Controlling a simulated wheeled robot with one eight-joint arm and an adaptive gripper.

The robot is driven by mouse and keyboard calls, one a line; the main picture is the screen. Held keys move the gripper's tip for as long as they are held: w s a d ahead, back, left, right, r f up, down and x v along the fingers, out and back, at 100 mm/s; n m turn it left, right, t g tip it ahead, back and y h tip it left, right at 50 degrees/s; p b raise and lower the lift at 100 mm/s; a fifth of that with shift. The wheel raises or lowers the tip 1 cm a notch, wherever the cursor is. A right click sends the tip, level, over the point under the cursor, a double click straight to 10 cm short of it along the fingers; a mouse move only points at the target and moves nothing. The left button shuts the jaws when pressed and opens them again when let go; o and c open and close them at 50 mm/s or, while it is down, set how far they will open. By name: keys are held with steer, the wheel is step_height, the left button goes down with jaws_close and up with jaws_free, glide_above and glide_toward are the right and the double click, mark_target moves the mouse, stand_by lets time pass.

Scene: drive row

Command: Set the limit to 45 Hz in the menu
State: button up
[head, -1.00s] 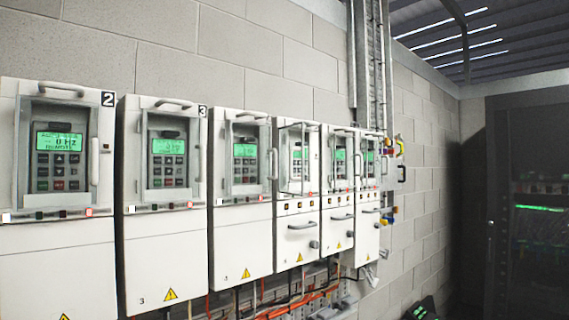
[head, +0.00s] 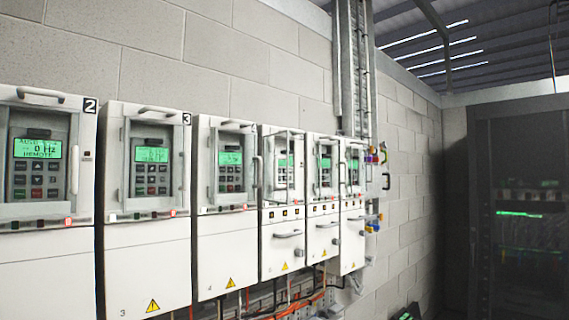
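A row of white drive cabinets runs along the block wall. Drive 2 (head: 40,265) is at the far left, and its green screen (head: 37,149) reads "0 Hz" and "REMOTE". Its dark keypad (head: 38,181) sits below the screen. Drive 3 (head: 146,262) stands beside it with a lit green screen (head: 151,155) whose text is too small to read surely. The drives further right also have green screens, too small to read. No screen legibly shows a limit menu or 45 Hz. My gripper is not in view.
A tall dark cabinet (head: 520,250) with a green light strip stands at the right. A metal cable tray (head: 354,70) climbs the wall. Padlocks and coloured tags (head: 376,155) hang beyond the last drive. Orange and dark cables (head: 300,303) run below the drives.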

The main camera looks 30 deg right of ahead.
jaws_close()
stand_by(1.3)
